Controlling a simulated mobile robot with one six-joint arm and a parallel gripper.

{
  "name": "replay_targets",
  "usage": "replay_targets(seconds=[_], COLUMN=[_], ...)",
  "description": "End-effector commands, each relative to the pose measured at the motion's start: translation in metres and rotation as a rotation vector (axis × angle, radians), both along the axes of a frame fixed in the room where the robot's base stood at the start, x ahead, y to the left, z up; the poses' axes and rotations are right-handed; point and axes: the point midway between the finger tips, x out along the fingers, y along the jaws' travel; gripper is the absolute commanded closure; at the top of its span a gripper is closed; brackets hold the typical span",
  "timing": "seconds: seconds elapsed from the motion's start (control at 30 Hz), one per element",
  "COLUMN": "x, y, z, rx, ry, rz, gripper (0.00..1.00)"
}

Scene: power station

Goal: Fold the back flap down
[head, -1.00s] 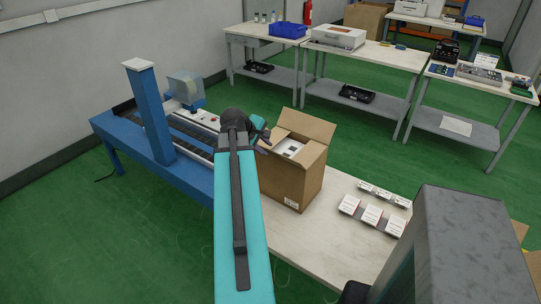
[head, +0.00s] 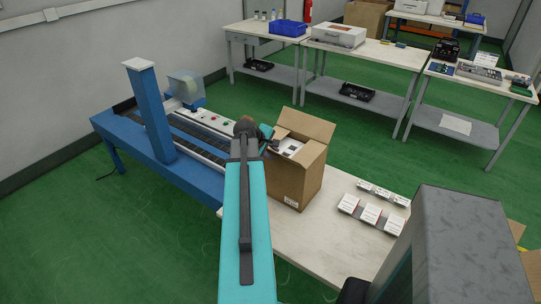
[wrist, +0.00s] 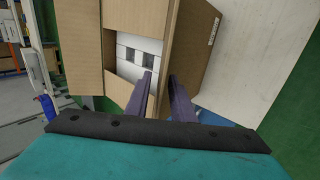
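An open cardboard box (head: 290,181) stands on the light table, with packed white items (head: 289,147) inside. Its back flap (head: 306,124) stands up and leans outward at the far side. In the wrist view the back flap appears to be the brown panel (wrist: 76,45) on the left. White items with dark squares (wrist: 130,52) show through the box opening there. In the head view my gripper (head: 273,146) is at the box's left end, partly hidden by my arm.
Several small white boxes (head: 370,213) lie on the table (head: 318,238) to the right. A blue conveyor with a post (head: 150,115) stands left of the box. Workbenches (head: 368,56) stand behind, across green floor.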

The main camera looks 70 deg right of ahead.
Motion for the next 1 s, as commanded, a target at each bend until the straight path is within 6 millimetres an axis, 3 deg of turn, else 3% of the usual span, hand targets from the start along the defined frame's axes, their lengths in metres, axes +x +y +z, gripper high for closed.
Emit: replay_targets(seconds=[0.17,0.33,1.0], x=[-0.0001,0.0001,0.0005], y=[0.0002,0.0003,0.001], z=[-0.0001,-0.0001,-0.001], rx=[0.0,0.0,0.003], ry=[0.0,0.0,0.001], rz=[0.0,0.0,0.0], gripper=[0.78,1.0,1.0])
